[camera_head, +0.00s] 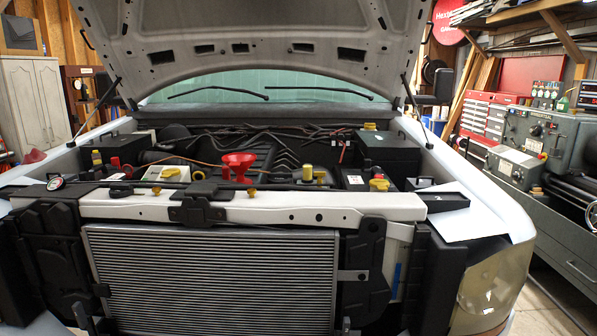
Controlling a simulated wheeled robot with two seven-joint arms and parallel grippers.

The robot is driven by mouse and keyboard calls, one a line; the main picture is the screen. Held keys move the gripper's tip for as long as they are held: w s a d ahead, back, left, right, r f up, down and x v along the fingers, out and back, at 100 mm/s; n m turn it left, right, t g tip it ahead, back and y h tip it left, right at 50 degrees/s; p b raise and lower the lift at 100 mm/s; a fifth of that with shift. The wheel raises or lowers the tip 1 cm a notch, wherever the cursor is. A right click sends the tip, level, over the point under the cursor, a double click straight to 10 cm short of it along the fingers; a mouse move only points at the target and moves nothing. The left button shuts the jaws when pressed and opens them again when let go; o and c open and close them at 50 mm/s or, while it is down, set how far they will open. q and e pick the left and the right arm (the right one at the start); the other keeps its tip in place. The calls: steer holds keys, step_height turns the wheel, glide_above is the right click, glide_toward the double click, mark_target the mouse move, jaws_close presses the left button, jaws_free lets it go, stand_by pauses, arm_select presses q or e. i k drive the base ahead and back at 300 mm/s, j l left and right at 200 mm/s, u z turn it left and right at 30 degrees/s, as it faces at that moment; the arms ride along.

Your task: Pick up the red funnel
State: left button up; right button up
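The red funnel (239,163) stands upright in the engine bay, a little left of the picture's middle, just behind the pale front crossbar. Its wide mouth faces up. Its lower end is partly hidden behind the crossbar and nearby parts. Neither of my grippers shows in the head view.
The pale front crossbar (290,207) and the radiator (210,275) stand in front of the funnel. The raised hood (250,25) hangs above. Yellow caps (379,184) and a black tray (445,202) lie to the right.

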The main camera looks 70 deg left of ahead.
mark_target(239, 173)
steer(key=u, duration=2.75)
